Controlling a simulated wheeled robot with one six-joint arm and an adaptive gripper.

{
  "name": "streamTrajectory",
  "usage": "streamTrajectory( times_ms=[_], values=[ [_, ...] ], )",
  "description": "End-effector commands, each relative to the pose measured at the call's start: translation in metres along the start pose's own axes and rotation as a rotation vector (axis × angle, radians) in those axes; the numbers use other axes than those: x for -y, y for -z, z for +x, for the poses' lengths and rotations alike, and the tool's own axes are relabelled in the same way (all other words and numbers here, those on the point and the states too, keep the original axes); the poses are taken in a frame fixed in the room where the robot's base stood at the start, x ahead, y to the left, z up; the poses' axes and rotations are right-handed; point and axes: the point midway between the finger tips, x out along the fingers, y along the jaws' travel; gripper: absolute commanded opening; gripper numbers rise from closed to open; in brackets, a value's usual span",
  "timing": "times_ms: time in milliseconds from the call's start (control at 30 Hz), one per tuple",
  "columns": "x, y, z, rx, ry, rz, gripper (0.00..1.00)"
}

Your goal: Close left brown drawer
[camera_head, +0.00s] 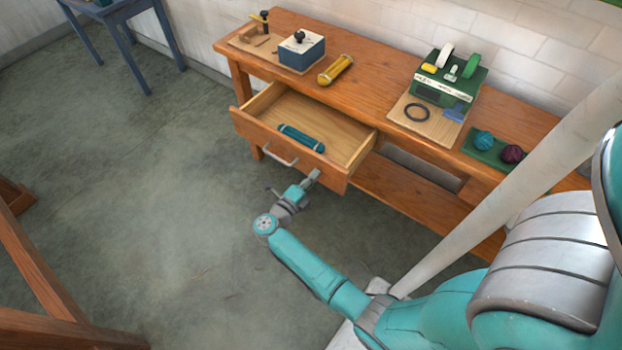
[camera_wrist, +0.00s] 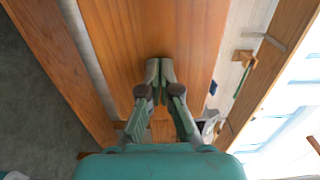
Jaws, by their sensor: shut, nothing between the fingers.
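The left brown drawer (camera_head: 254,133) is pulled well out of the wooden workbench, with a metal handle (camera_head: 280,158) on its front. A teal skein (camera_head: 301,138) lies inside it. My gripper (camera_head: 314,175) is shut and empty, close to the right part of the drawer front, to the right of the handle. Whether it touches the front cannot be told. In the wrist view my gripper's fingertips (camera_wrist: 160,64) are together before a brown wooden surface (camera_wrist: 150,25).
The workbench top (camera_head: 375,75) holds a blue box (camera_head: 302,54), a yellow skein (camera_head: 335,70), a green rack (camera_head: 450,78) and balls of wool (camera_head: 484,140). A blue table (camera_head: 120,14) stands at the back left.

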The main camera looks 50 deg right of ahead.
Motion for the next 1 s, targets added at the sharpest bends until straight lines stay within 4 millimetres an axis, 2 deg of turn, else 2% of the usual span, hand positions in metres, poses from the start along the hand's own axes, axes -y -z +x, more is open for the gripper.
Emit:
streamTrajectory(
  times_ms=[267,467,667,1000],
  values=[
    [0.0,0.0,0.001,0.0,0.0,0.0,0.0],
    [0.0,0.001,0.018,-0.003,0.0,0.0,0.0],
    [0.001,0.001,0.059,-0.006,0.0,0.001,0.0],
    [0.001,0.001,0.149,-0.005,0.0,0.001,0.0]
  ],
)
